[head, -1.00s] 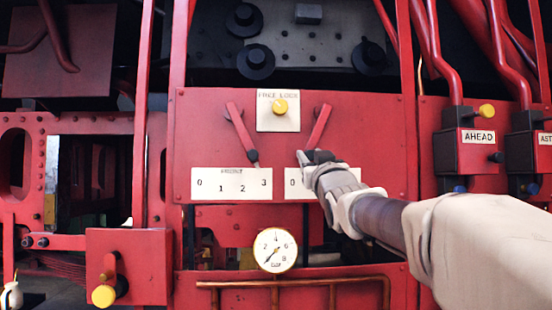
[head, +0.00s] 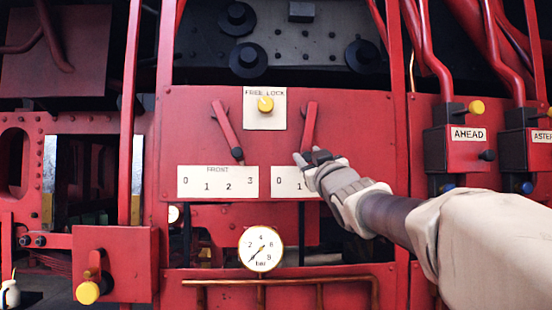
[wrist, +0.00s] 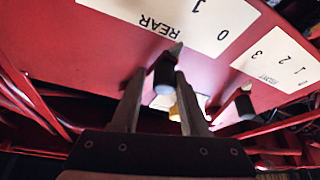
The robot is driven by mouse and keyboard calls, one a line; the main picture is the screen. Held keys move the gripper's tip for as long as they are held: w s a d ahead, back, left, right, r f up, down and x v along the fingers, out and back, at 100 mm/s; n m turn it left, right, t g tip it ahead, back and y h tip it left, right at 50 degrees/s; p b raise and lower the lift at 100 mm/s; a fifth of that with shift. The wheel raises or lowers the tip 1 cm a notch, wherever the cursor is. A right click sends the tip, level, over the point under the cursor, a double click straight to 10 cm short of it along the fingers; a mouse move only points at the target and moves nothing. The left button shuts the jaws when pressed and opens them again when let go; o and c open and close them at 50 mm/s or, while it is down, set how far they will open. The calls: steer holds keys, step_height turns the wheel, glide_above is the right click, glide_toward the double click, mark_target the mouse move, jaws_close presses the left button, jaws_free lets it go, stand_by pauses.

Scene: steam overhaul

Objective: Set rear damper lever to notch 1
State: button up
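The rear damper lever (head: 309,125) is a red bar with a dark grip (wrist: 164,76) and a pointed end, on the red panel. It slants slightly down-left in the head view. Its white REAR scale (wrist: 150,10) shows 0 and 1; the rest is hidden by my arm or out of frame. The lever seems to point near 1, but its tip is covered in the head view. My gripper (head: 308,156) is at the lever's lower end. In the wrist view its two fingers (wrist: 160,84) stand apart on either side of the grip, with small gaps, closer on the right.
The front damper lever (head: 227,128) stands close left, pointing toward 3 on its FRONT scale (head: 217,182). A yellow knob (head: 265,104) on a FREE LOCK plate sits between the levers. A pressure gauge (head: 261,249) and copper pipe (head: 230,282) are below.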

steer(key=shift+o, duration=1.1)
steer(key=shift+w+d+f, duration=0.1)
steer(key=shift+f, duration=0.1)
steer(key=shift+s+f, duration=0.1)
steer(key=shift+s, duration=0.25)
steer(key=b+v, duration=0.4)
steer(key=v, duration=1.2)
steer(key=shift+s+b, duration=0.35)
steer(key=shift+b, duration=0.05)
steer(key=shift+f, duration=0.2)
step_height(320, 180, down, 13)
steer(key=s+d+m+g+h, duration=0.1)
steer(key=d+m+g+h, duration=0.15)
steer(key=g, duration=0.25)
steer(key=s+a+f+m+g, duration=0.1)
steer(key=s+f+g, duration=0.4)
steer(key=s+f, duration=0.4)
steer(key=s+a+f+m+g, duration=0.2)
steer(key=s+f+g, duration=0.4)
steer(key=f, duration=1.1)
steer(key=s, duration=0.2)
steer(key=shift+s+a, duration=0.15)
steer(key=shift+s, duration=0.25)
